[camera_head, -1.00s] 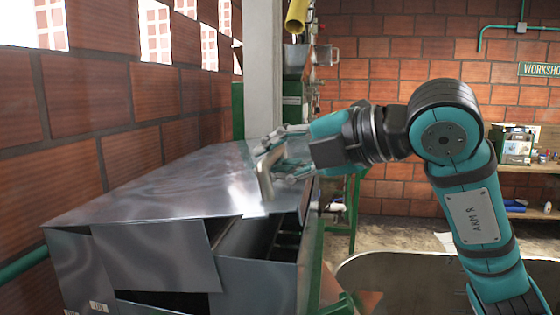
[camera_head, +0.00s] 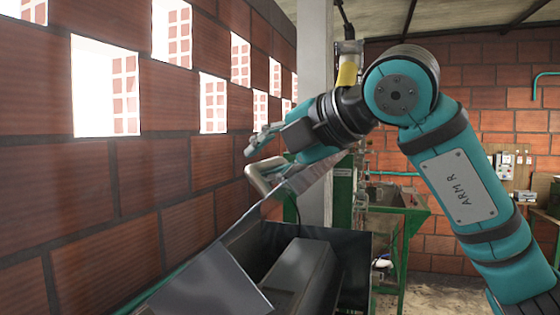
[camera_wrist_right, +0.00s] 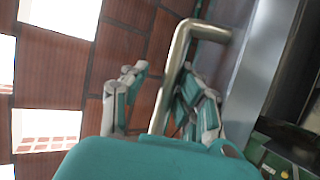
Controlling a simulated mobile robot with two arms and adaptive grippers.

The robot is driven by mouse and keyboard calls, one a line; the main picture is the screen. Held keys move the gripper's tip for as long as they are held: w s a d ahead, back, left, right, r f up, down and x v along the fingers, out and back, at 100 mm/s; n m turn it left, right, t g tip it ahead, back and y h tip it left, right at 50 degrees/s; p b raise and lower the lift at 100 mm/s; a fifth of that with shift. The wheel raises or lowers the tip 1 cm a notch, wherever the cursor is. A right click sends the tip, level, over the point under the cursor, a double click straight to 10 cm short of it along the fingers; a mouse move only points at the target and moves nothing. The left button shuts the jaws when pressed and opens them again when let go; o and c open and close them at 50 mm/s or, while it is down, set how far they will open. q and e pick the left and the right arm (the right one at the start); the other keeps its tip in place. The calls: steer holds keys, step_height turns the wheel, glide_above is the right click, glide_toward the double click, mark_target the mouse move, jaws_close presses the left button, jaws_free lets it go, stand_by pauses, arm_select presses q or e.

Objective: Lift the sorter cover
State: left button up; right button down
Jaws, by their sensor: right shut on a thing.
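The sorter cover (camera_head: 287,193) is a grey metal sheet, raised and steeply tilted, seen nearly edge-on in the head view. Its bent metal handle (camera_head: 258,178) is at the raised edge and also shows in the wrist view (camera_wrist_right: 178,55). My right gripper (camera_head: 263,150) is shut on the handle. In the wrist view its fingers (camera_wrist_right: 163,97) lie on both sides of the bar. Below the cover, the sorter box (camera_head: 352,258) is open and shows dark grey parts inside. My left gripper is not in view.
A brick wall (camera_head: 85,190) with window openings runs along the left, close behind the raised cover. A pale column (camera_head: 315,95) and green-framed machinery (camera_head: 405,205) stand behind the sorter. A workbench is at the far right.

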steer(key=shift+a+r, duration=0.3)
steer(key=shift+r, duration=0.2)
steer(key=c, duration=1.6)
jaws_free()
steer(key=shift+o, duration=0.2)
steer(key=shift+w+a+f, duration=0.1)
steer(key=shift+w+a, duration=0.05)
steer(key=shift+a, duration=0.05)
steer(key=shift+f, duration=0.1)
steer(key=shift+d, duration=0.15)
